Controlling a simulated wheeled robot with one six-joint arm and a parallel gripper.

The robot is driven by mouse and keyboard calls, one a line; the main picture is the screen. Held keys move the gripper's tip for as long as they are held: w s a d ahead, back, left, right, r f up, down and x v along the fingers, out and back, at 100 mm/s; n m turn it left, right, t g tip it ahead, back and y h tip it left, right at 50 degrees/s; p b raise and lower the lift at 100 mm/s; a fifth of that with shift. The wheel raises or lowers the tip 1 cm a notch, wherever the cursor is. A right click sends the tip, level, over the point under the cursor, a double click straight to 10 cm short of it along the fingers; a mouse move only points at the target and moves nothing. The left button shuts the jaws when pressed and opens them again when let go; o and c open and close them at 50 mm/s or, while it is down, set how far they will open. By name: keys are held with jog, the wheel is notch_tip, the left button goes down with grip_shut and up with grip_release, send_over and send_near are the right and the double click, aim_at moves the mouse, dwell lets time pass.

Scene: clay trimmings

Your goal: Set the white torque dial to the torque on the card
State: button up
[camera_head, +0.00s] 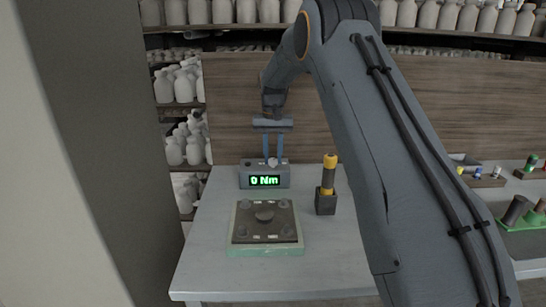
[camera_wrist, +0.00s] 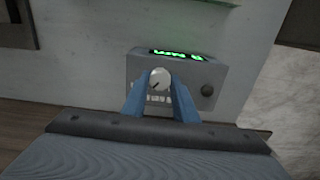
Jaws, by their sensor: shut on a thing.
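The torque controller (camera_head: 250,181) is a grey box at the back of the table with a green display reading "0 Nm". It also shows in the wrist view (camera_wrist: 140,68). The white torque dial (camera_wrist: 160,78) is on this box, with a dark pointer mark, and shows small in the head view (camera_head: 272,162). My gripper (camera_head: 273,160) points down over the box. In the wrist view its blue fingers (camera_wrist: 160,86) are on both sides of the dial, shut on it. I cannot make out a torque card in either view.
A green-edged plate (camera_head: 265,250) with a dark top lies in front of the controller. A yellow-and-black driver (camera_head: 328,175) stands in a dark holder (camera_head: 326,203) to the right. A dark knob (camera_wrist: 207,90) is beside the dial. The front-left table is clear.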

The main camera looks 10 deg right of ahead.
aim_at(273, 160)
jog(key=shift+r, duration=0.1)
jog(key=o, duration=1.1)
jog(key=shift+c, duration=0.2)
notch_tip(273, 160, up, 8)
jog(key=shift+f+b, duration=0.1)
jog(key=shift+b, duration=0.85)
